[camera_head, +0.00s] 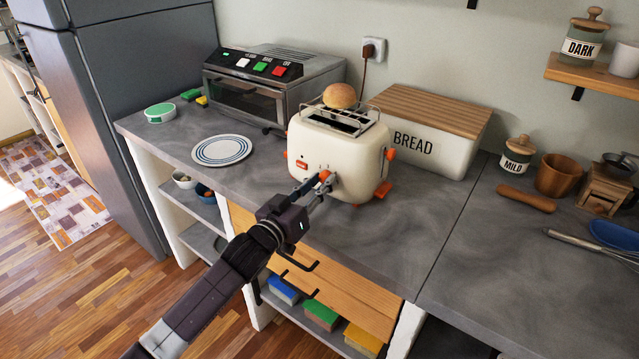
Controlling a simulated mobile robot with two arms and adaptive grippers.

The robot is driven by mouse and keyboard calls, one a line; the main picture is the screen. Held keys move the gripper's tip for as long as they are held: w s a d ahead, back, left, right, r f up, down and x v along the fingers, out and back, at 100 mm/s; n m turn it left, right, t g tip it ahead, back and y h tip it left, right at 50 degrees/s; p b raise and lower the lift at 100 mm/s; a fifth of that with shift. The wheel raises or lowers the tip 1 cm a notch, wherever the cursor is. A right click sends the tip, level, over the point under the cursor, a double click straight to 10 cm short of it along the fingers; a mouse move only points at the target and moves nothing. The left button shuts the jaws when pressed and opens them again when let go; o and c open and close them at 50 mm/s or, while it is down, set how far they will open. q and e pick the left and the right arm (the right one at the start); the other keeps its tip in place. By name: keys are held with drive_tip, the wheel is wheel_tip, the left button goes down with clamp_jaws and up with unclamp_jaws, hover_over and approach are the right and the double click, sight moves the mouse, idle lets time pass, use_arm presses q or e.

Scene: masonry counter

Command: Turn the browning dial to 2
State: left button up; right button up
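A cream toaster (343,149) with a wire rack on top stands on the grey counter, and a bun (339,95) rests on the rack. The orange browning dial (325,176) is low on the toaster's front face. My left gripper (323,185) reaches in from the lower left, with its fingertips at the dial, one on either side. Whether the fingers press on the dial is too small to tell. The dial's setting and markings cannot be read. My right gripper is out of view.
A toaster oven (240,100) with coloured buttons stands behind left, beside a striped plate (221,150). A bread box (452,146) is close behind the toaster. The counter (400,235) front right of the toaster is clear.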

use_arm(q)
clamp_jaws()
drive_tip(key=m, duration=0.4)
drive_tip(key=shift+m+h, duration=0.3)
drive_tip(key=shift+f+m, duration=0.1)
drive_tip(key=shift+m, duration=2.6)
drive_tip(key=o, duration=0.8)
unclamp_jaws()
